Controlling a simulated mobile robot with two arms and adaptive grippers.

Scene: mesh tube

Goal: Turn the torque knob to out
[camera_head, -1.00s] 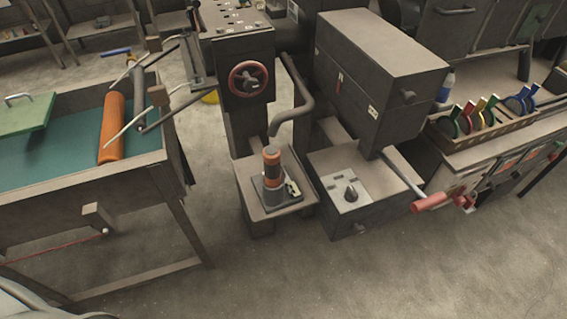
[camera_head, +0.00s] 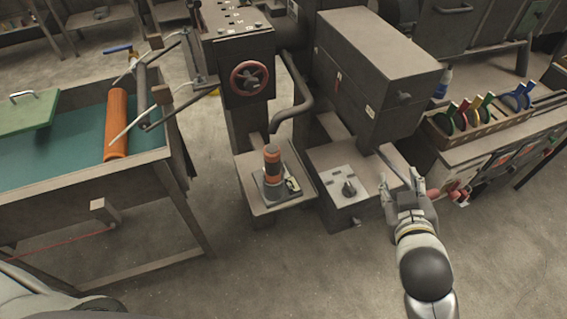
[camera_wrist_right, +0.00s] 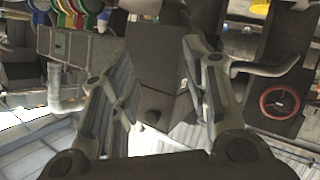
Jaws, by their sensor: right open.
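A small dark knob (camera_head: 349,188) stands on a pale plate with dark marks (camera_head: 341,180), on top of a low grey box (camera_head: 325,212). I take it for the torque knob; its label is too small to read. My right gripper (camera_head: 402,180) is open and empty, to the right of the knob and apart from it. In the right wrist view its two fingers (camera_wrist_right: 158,75) are spread, with a dark machine housing beyond them. I cannot make out the knob in that view. My left gripper is not in view.
A tall dark housing (camera_head: 368,75) rises behind the knob's box. A red handle (camera_head: 455,191) shows beside my right gripper, partly hidden. An orange cylinder (camera_head: 272,165) stands on a plate left of the knob. A rack (camera_head: 450,137) of coloured clips is at the right.

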